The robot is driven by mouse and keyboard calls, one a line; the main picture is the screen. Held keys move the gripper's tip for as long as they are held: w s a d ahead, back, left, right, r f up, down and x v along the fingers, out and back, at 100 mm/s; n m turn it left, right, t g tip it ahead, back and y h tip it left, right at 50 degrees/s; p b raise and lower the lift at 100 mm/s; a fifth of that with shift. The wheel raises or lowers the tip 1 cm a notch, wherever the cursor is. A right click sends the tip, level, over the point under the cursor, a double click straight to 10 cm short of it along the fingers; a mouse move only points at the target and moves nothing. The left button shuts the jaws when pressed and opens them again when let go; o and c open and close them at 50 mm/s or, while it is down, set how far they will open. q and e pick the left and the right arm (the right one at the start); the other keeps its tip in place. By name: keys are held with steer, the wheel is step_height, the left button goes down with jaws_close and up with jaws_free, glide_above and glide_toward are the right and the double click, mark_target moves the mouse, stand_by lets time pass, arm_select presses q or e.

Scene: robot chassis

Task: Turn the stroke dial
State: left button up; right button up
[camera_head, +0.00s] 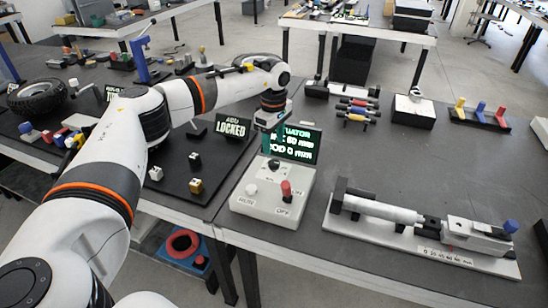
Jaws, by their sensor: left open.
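A light control box (247,203) stands near the table's front edge. A small black dial (273,164) sits at the back of its top face. In front of the dial are a white round knob (251,189) marked PAUSE and a red-topped switch (286,190) marked OFF. My left gripper (268,128) points down from above, over the back of the box near the black dial, and partly covers the screen behind. It is open; I see nothing between its fingers. Whether it touches the dial is too small to tell. My right gripper is not in view.
A black screen with green text (300,145) stands behind the box. A sign reading LOCKED (232,127) and a dark board with small cubes (205,172) lie to the left.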

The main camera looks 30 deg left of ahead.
mark_target(274, 162)
arm_select(q)
step_height(274, 162, down, 7)
steer(key=shift+f+p, duration=0.1)
steer(key=shift+p, duration=0.3)
steer(key=c, duration=1)
